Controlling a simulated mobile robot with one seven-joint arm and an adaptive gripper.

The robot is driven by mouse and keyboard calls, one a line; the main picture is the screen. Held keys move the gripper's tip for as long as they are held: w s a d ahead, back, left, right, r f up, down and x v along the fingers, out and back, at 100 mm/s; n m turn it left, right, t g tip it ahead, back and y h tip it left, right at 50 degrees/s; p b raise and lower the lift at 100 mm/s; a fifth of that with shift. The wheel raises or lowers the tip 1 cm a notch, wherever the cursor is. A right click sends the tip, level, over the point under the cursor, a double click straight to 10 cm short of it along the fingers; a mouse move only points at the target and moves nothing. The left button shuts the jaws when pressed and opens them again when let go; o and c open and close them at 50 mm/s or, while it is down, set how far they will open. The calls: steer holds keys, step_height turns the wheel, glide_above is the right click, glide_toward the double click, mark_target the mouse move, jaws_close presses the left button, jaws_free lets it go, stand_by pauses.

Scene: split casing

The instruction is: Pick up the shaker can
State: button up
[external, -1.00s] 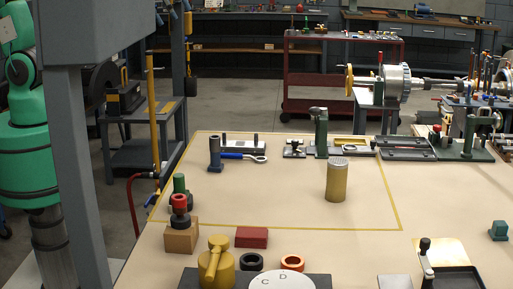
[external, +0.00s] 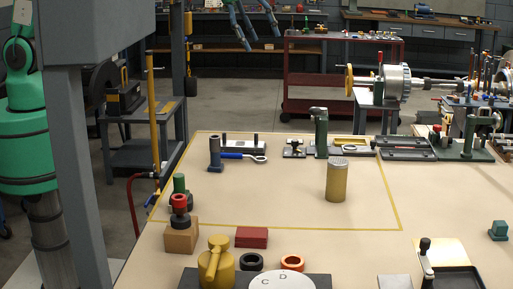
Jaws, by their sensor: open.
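The shaker can (external: 337,182) is a brass-coloured cylinder with a grey top. It stands upright on the pale tabletop, inside the yellow outline near its right side. My gripper (external: 263,40) shows at the top of the external view, its two blue fingers spread apart with nothing between them. It is up and to the left of the can in the picture, well apart from it. The rest of the gripper is cut off by the top edge.
A dark green upright tool (external: 320,135) stands behind the can among other fixtures. A red block (external: 251,237) and rings are in front. The tabletop around the can is clear.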

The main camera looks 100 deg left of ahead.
steer(key=w+d+f+m+p, duration=0.1)
steer(key=w+f+m+p, duration=0.2)
steer(key=w+f+m, duration=0.55)
steer(key=m+p, duration=0.3)
steer(key=m, duration=0.1)
glide_toward(337, 161)
steer(key=v, duration=0.2)
steer(key=shift+s+d+r, duration=0.1)
steer(key=shift+r, duration=0.2)
steer(key=shift+x, duration=4.3)
steer(key=shift+s+f, duration=0.1)
steer(key=shift+p+x, duration=0.4)
steer(key=shift+x, duration=2.2)
jaws_close()
